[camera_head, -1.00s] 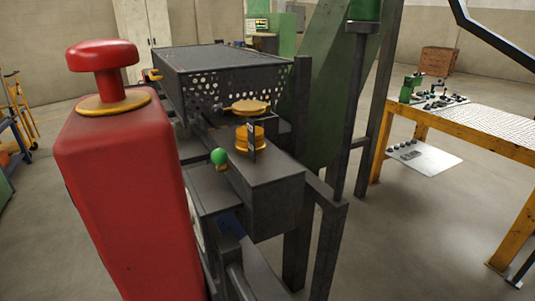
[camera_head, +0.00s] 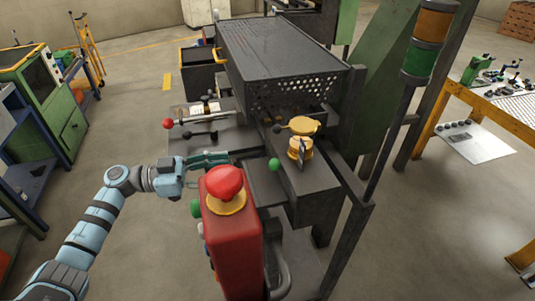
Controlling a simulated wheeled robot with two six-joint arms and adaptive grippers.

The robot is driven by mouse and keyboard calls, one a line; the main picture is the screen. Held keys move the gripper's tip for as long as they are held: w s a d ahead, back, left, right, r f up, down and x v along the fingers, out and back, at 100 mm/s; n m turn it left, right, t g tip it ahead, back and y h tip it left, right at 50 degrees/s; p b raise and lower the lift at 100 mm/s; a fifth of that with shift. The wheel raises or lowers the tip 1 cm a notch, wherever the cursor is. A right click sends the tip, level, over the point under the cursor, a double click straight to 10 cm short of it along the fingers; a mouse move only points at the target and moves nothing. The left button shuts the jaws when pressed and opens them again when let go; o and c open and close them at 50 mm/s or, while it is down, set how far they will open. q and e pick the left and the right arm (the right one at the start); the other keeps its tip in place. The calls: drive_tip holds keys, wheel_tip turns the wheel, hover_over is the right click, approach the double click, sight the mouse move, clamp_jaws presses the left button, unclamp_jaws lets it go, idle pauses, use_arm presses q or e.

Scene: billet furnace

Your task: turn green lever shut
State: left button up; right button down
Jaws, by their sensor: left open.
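The green ball knob (camera_head: 274,165) of the lever sits at the near left edge of the dark metal block, beside the yellow round fittings (camera_head: 300,148). My left arm reaches in from the lower left. My left gripper (camera_head: 212,160) is open and empty, just behind the red box with the red mushroom button (camera_head: 225,182). It is left of the green knob and apart from it. Part of the gripper's near side is close to the red box's top in the picture. My right gripper is out of view.
A red ball-ended lever (camera_head: 168,123) sticks out left of the perforated dark housing (camera_head: 290,65). A green round button (camera_head: 196,208) is on the red box's left side. A signal post (camera_head: 420,60) stands right. Open floor lies left of the machine.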

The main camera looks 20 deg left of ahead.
sight(273, 166)
use_arm(q)
drive_tip(key=p+x, duration=0.1)
drive_tip(key=x, duration=1)
drive_tip(key=shift+w+d+f, duration=0.1)
drive_tip(key=shift+w+d, duration=0.15)
drive_tip(key=shift+d, duration=0.05)
drive_tip(key=shift+a, duration=0.1)
clamp_jaws()
drive_tip(key=shift+f, duration=0.1)
